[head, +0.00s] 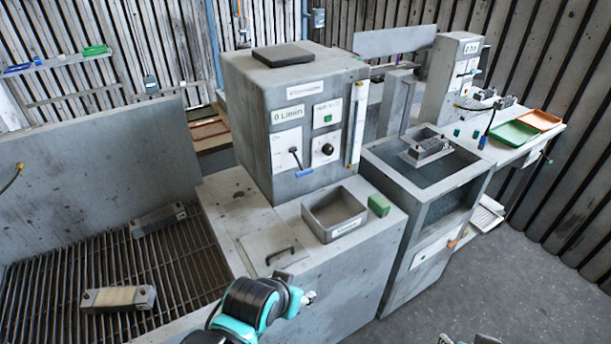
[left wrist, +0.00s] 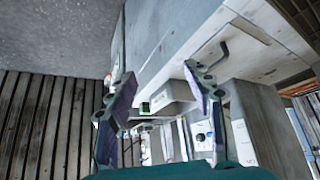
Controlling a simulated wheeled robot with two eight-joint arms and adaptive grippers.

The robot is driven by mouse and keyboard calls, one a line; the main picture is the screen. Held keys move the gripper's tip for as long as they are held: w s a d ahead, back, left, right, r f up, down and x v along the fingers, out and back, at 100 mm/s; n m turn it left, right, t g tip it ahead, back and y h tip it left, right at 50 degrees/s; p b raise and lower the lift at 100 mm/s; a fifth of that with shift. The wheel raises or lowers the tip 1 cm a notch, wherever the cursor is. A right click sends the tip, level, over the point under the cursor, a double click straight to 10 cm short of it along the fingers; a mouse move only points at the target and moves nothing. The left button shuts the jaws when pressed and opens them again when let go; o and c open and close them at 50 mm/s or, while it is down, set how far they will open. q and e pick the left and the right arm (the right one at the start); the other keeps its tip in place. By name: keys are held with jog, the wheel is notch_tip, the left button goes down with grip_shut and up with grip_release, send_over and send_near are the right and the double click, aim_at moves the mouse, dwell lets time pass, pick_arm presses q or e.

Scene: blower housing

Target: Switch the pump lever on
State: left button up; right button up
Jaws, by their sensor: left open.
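The pump lever (head: 296,160) is on a white plate on the front of the grey control box (head: 250,135). It has a dark arm and a blue grip (head: 304,173), and hangs tilted down to the right. The display above it (head: 284,116) reads 0 L/min. My left gripper (head: 305,298) is in front of the cabinet, low and well apart from the lever. In the left wrist view its fingers (left wrist: 160,100) are spread with nothing between them. A small part, probably my right gripper (head: 478,341), shows at the bottom edge; its fingers cannot be made out.
A grey open bin (head: 335,212) and a green block (head: 379,204) sit on the cabinet top below the box. A black handle (head: 280,255) stands up from the top. A black knob (head: 327,149) is right of the lever. A grating (head: 60,265) lies left.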

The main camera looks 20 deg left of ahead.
pick_arm(q)
jog(key=shift+w, duration=0.1)
jog(key=c, duration=0.5)
jog(key=shift+w+a+r+m, duration=0.15)
jog(key=shift+w+a+m, duration=0.05)
jog(key=shift+w+m, duration=0.1)
jog(key=c, duration=0.5)
jog(key=w+a+r+m+y+p, duration=0.1)
jog(key=w+a+m+y, duration=0.2)
jog(key=w+m, duration=0.3)
jog(key=shift+w+a+r, duration=0.2)
jog(key=shift+w+r, duration=0.05)
jog(key=shift+w, duration=0.3)
jog(key=w+d+f+m+t+y+p, duration=0.1)
jog(key=w+m+t+y+p, duration=0.1)
jog(key=w+m+y, duration=0.8)
jog(key=shift+w+d+f+m+t, duration=0.15)
jog(key=shift+w+f+m+t, duration=0.25)
jog(key=shift+w+m, duration=4.45)
jog(key=shift+w+n, duration=0.35)
